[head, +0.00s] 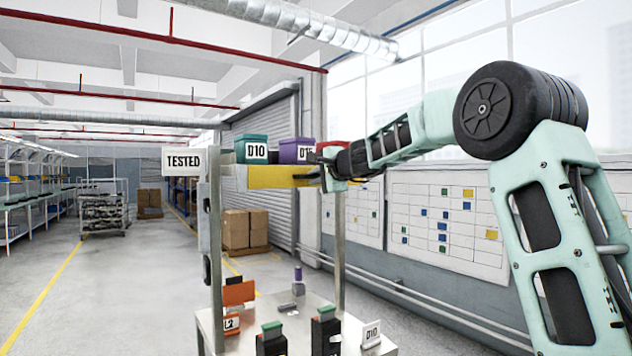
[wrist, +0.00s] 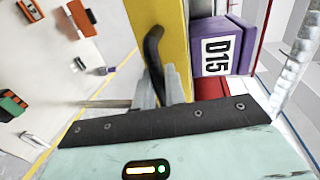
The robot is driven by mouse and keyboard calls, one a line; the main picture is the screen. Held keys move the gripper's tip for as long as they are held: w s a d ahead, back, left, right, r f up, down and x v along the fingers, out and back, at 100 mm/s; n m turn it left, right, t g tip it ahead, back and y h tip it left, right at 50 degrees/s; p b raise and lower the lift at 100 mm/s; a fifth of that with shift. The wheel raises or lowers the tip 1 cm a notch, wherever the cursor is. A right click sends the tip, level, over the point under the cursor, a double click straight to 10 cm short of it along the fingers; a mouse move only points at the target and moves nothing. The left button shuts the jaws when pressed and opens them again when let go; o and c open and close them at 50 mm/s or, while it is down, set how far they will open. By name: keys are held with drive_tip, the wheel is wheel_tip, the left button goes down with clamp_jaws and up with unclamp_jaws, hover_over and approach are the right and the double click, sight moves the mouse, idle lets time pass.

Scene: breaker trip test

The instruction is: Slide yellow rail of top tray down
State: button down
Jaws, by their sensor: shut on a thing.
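The top tray's yellow rail (head: 275,177) runs across the upper part of the stand in the head view, in front of the bins. In the wrist view the yellow rail (wrist: 172,20) fills the upper middle, and a dark curved handle (wrist: 153,45) stands out from it. My gripper (head: 325,178) is at the rail's right part. In the wrist view my gripper (wrist: 161,85) has its grey fingers closed around the lower part of the handle. The exact contact is partly hidden between the fingers.
A green bin marked D10 (head: 251,148), a purple bin marked D15 (head: 297,150) and a red bin (head: 333,146) stand behind the rail. A TESTED sign (head: 183,162) is at the left post. Below, a bench (head: 208,322) holds several breakers and a D10 card (head: 371,334).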

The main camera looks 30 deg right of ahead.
drive_tip(key=shift+f, duration=0.4)
drive_tip(key=c, duration=1.5)
unclamp_jaws()
drive_tip(key=shift+c, duration=0.2)
drive_tip(key=shift+r, duration=0.1)
drive_tip(key=shift+s+r, duration=0.1)
drive_tip(key=shift+s, duration=0.2)
drive_tip(key=b+v, duration=0.5)
drive_tip(key=v, duration=1.1)
drive_tip(key=shift+s, duration=0.45)
